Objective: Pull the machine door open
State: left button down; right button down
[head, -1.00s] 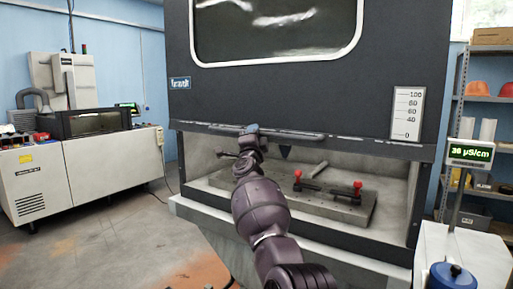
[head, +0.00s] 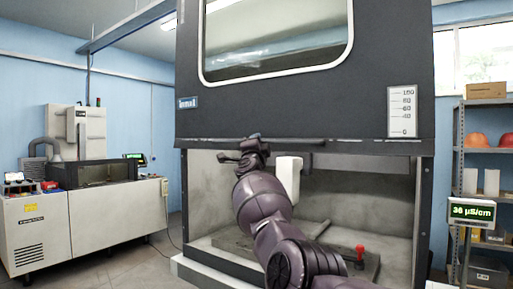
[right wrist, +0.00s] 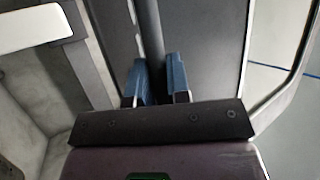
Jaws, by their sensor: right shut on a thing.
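The machine door (head: 300,105) is a large dark panel with a white-framed window. It is partly raised, with an opening below its bottom edge. Its handle (head: 300,140) is a dark horizontal bar along that edge. My right gripper (head: 254,140) is at the handle's left part, its arm reaching up from the bottom. In the right wrist view, the blue fingers of my right gripper (right wrist: 158,84) sit on both sides of the handle bar (right wrist: 150,35), shut on it. My left gripper is not in view.
Inside the opening a white block (head: 288,175) hangs above a grey plate with a red-topped clamp (head: 360,250). A readout (head: 472,211) and shelves (head: 485,130) stand at right. A white bench machine (head: 115,215) stands at left, with bare floor between.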

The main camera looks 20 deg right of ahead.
jog(key=shift+r, duration=0.1)
jog(key=c, duration=1.1)
grip_release()
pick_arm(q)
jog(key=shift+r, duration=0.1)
